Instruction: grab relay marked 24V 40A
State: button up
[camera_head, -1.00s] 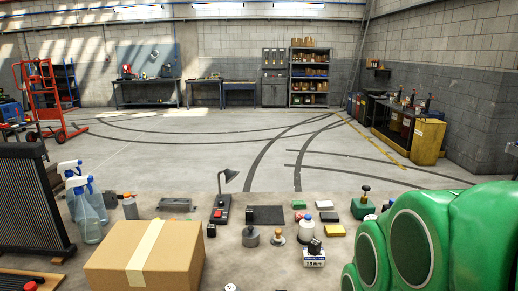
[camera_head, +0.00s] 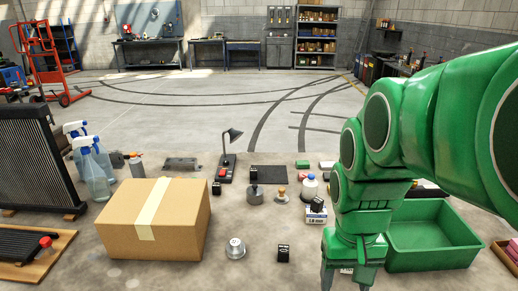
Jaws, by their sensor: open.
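Several small black relay-like blocks are on the table: one in front (camera_head: 283,254), one by the lamp base (camera_head: 216,188), one near the grey weight (camera_head: 253,203), and one on top of a small white box (camera_head: 317,203). Their markings are too small to read, so I cannot tell which one says 24V 40A. My gripper (camera_head: 346,279) is open, pointing down at the bottom edge, right of the front black block and apart from it. Something pale shows between its fingers, partly hidden. My green arm hides part of the table's right side.
A large cardboard box (camera_head: 180,230) stands at left centre. A green tray (camera_head: 432,252) is right of my gripper. A silver knob-like part (camera_head: 235,249) sits left of the front block. Spray bottles (camera_head: 92,170), a radiator (camera_head: 38,160) and a desk lamp (camera_head: 228,150) stand farther back.

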jog(key=w+a+r+t, duration=0.1)
jog(key=w+a+r, duration=0.1)
jog(key=w, duration=1.7)
jog(key=t, duration=0.4)
send_over(253, 170)
jog(key=s, duration=0.3)
notch_tip(253, 170, down, 13)
jog(key=shift+x, duration=3.7)
jog(key=shift+w+r, duration=0.1)
jog(key=shift+w, duration=0.1)
jog(key=c, duration=1)
jog(key=shift+c, duration=0.2)
